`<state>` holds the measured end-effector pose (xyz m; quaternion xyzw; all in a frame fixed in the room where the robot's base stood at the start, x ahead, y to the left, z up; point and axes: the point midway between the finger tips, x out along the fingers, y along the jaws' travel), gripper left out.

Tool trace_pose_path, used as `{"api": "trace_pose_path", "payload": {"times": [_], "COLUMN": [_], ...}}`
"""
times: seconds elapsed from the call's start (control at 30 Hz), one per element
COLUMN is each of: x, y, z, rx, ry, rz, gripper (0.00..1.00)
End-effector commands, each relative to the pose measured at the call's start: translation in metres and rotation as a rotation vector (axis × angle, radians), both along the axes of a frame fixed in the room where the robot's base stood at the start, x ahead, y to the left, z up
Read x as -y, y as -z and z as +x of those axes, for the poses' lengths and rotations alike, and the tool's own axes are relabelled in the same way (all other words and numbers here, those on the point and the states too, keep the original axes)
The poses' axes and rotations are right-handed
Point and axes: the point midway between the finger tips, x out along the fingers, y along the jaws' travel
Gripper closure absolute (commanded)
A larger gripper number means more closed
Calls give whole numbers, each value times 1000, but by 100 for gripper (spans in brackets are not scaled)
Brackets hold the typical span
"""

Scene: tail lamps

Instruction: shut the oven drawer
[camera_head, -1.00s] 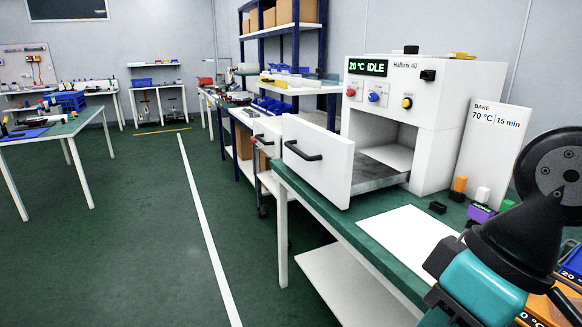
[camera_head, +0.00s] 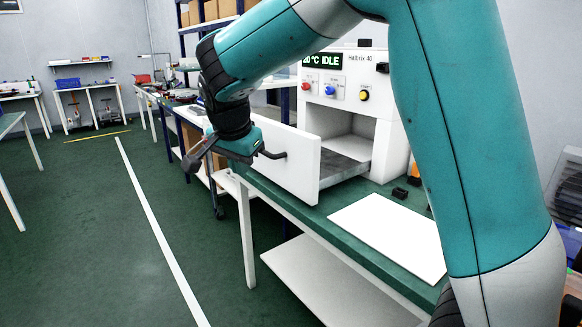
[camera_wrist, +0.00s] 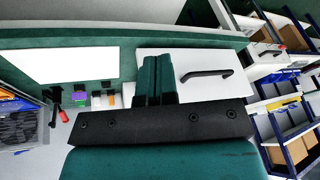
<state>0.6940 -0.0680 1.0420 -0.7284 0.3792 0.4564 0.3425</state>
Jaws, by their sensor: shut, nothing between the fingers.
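The oven (camera_head: 345,105) is a white box with a lit display and buttons, standing on a green-topped bench. Its drawer (camera_head: 300,180) is pulled out, with a white front and an open tray behind it. The black bar handle (camera_head: 272,154) on the front is partly hidden by my gripper in the head view. My gripper (camera_head: 242,146) is in front of the drawer front, close to the handle. In the wrist view its green fingers (camera_wrist: 157,80) are together and empty, beside the handle (camera_wrist: 207,75) over the drawer front (camera_wrist: 225,62). I cannot tell whether they touch it.
A white sheet (camera_head: 390,232) and small black blocks (camera_head: 400,192) lie on the bench beside the drawer. A blue-framed shelf (camera_head: 222,16) stands behind. The green floor (camera_head: 90,240) left of the bench is open. My arm covers much of the right side.

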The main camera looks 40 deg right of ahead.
Motion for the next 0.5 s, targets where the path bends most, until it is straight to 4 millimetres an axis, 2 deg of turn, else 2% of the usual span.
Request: {"api": "trace_pose_path", "payload": {"times": [0.03,0.1,0.2,0.33,0.4,0.5], "x": [18,42,69,89,94,98], "y": [3,5,12,23,29,33], "z": [33,64,87,95,94,91], "rx": [74,208,411,647,739,821], "ry": [256,615,1059,1472,1613,1729], "rz": [-19,-37,-50,-54,-55,-53], "gripper": [100,100,100,100,100,100]}}
